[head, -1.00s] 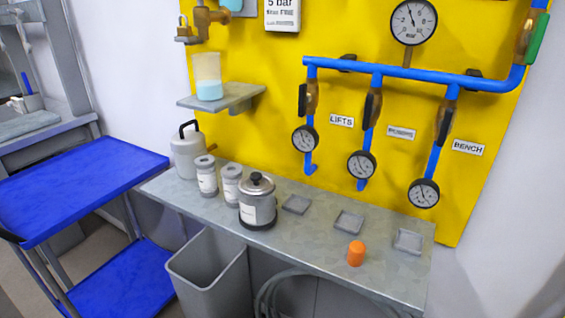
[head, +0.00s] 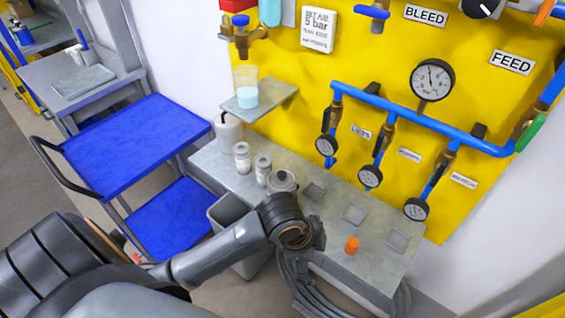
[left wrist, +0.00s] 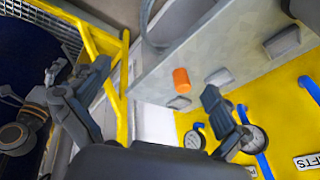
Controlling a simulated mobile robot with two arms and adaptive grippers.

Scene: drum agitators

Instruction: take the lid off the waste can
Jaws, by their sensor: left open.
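The waste can (head: 283,181) is a small grey metal can on the bench, seen in the head view with its lid on. My left arm partly covers its lower front. My left gripper (head: 312,236) is in front of the bench, right of and nearer than the can, apart from it. In the left wrist view its two fingers (left wrist: 155,80) are spread wide with nothing between them.
On the bench (head: 330,215) stand two small labelled jars (head: 242,158), a grey jug (head: 228,132), an orange cylinder (head: 352,245) and several flat square pads (head: 354,214). A grey bin (head: 228,212) stands below. A blue cart (head: 135,145) is at the left. Blue pipes and gauges are on the yellow panel.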

